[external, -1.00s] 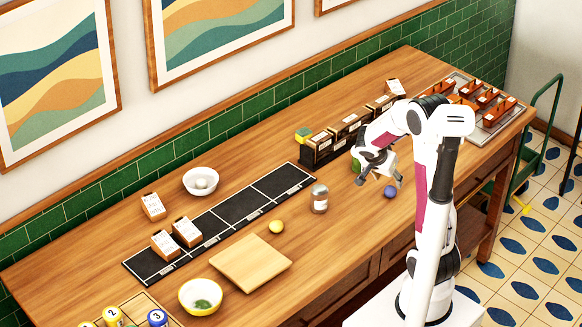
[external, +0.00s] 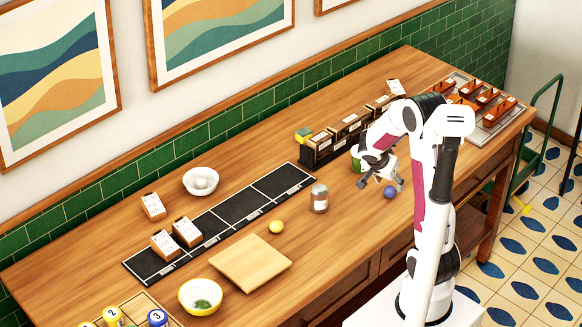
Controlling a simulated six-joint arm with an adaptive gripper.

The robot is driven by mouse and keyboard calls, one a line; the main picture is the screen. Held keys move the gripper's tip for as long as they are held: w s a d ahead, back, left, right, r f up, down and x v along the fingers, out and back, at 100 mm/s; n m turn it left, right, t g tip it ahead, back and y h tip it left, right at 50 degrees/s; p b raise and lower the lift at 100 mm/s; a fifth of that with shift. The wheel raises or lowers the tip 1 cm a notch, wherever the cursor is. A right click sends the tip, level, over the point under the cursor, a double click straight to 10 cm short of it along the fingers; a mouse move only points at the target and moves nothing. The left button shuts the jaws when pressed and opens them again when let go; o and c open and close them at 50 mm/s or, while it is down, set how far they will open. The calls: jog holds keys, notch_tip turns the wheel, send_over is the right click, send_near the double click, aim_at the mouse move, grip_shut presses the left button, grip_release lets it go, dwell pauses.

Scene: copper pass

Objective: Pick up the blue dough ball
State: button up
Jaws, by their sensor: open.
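The blue dough ball (external: 390,192) rests on the wooden counter, left of my arm's column. My gripper (external: 382,185) is open and tilted downward, with its fingers spread close to the ball. One finger is left of the ball and the other is near its right side. From this angle I cannot tell whether the fingers touch the ball or how far above the counter they are.
A green can (external: 357,158) stands just behind my gripper. A glass jar (external: 319,198) and a yellow ball (external: 276,227) are to the left. A dark box row (external: 335,140) stands behind. A wooden board (external: 250,263) lies front left. Counter between jar and gripper is clear.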

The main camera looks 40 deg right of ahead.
aim_at(391, 188)
jog(key=shift+f, duration=0.1)
jog(key=shift+x, duration=2.5)
jog(key=shift+w+a, duration=0.1)
jog(key=shift+c, duration=0.3)
jog(key=c, duration=1.1)
